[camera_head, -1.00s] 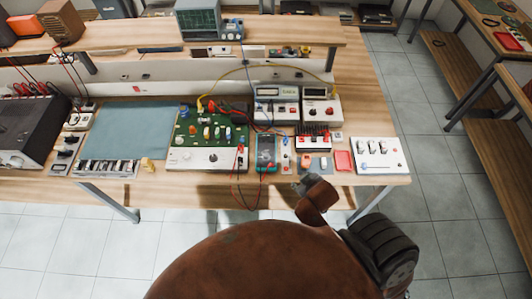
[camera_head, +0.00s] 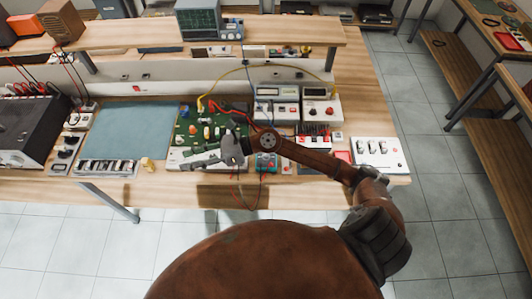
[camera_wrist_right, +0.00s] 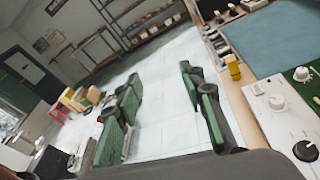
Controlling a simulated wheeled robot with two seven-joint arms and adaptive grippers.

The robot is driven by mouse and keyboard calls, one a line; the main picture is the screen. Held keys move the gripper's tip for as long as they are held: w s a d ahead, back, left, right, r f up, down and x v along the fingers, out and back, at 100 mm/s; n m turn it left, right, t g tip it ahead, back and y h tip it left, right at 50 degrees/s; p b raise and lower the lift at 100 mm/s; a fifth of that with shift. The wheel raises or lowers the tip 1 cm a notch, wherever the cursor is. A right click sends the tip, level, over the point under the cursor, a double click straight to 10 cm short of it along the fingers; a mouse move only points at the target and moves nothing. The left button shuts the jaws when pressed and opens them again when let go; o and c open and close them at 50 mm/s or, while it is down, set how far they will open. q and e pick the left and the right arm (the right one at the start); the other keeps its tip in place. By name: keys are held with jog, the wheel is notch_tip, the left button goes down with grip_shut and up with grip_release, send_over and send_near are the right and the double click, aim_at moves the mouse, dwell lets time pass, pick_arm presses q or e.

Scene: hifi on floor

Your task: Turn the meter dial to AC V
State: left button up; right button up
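The meter (camera_head: 266,164) is a small teal handheld unit near the front edge of the bench, with red and black leads. My right forearm crosses over its upper part, and its dial setting is too small and covered to read. The meter is not in that view. My left gripper is not in view.
Boxed meters (camera_head: 277,92) stand behind the teal meter. A white switch panel (camera_head: 378,154) is at the right and a blue mat (camera_head: 124,130) at the left. A yellow block (camera_head: 148,164) sits near the front edge. Loose leads hang over the edge.

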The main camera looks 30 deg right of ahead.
notch_tip(320, 180, down, 6)
jog(key=d+n+g+h, duration=0.2)
jog(key=n+g+h, duration=0.1)
jog(key=n, duration=0.1)
jog(key=n+g+h, duration=0.3)
jog(key=n+h, duration=0.1)
jog(key=h, duration=0.7)
send_over(266, 155)
notch_tip(266, 155, down, 8)
jog(key=shift+w+a+f, duration=0.1)
jog(key=shift+f, duration=0.15)
jog(key=shift+d+f+h, duration=0.2)
jog(key=shift+d+h, duration=0.05)
jog(key=shift+h, duration=0.05)
jog(key=shift+f+p, duration=0.45)
jog(key=shift+f, duration=3.15)
jog(key=shift+c, duration=0.7)
grip_shut()
